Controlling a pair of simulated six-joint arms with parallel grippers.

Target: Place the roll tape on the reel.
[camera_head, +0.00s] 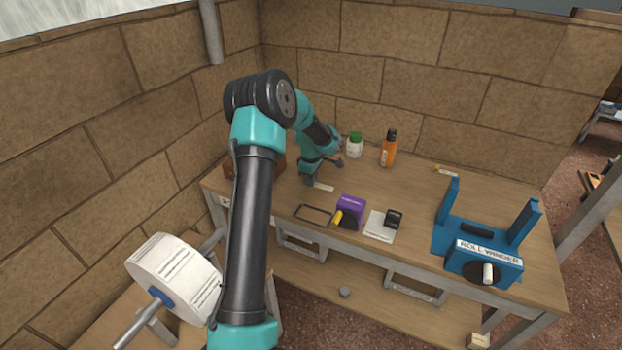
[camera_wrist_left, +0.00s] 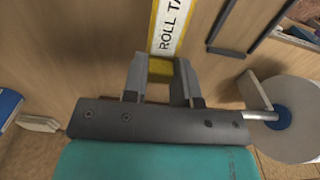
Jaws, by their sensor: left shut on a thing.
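My left gripper (camera_head: 323,172) is low over the left end of the workbench. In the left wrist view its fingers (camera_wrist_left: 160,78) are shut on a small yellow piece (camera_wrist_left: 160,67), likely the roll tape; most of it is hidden. A yellow-edged white label reading "ROLL TA" (camera_wrist_left: 172,25) lies just beyond the fingertips; I cannot tell whether it touches the piece. A large white paper roll with a blue core (camera_head: 172,277) sits on a metal rod at the lower left, likely the reel. It also shows in the left wrist view (camera_wrist_left: 303,135). My right gripper is not in view.
On the workbench (camera_head: 405,200) stand a green-lidded jar (camera_head: 354,146), an orange bottle (camera_head: 389,152), a purple block (camera_head: 350,209), a black stamp (camera_head: 394,217) and a blue roll winder (camera_head: 470,233). A black frame (camera_head: 313,215) lies near the front edge. Brick walls stand behind and left.

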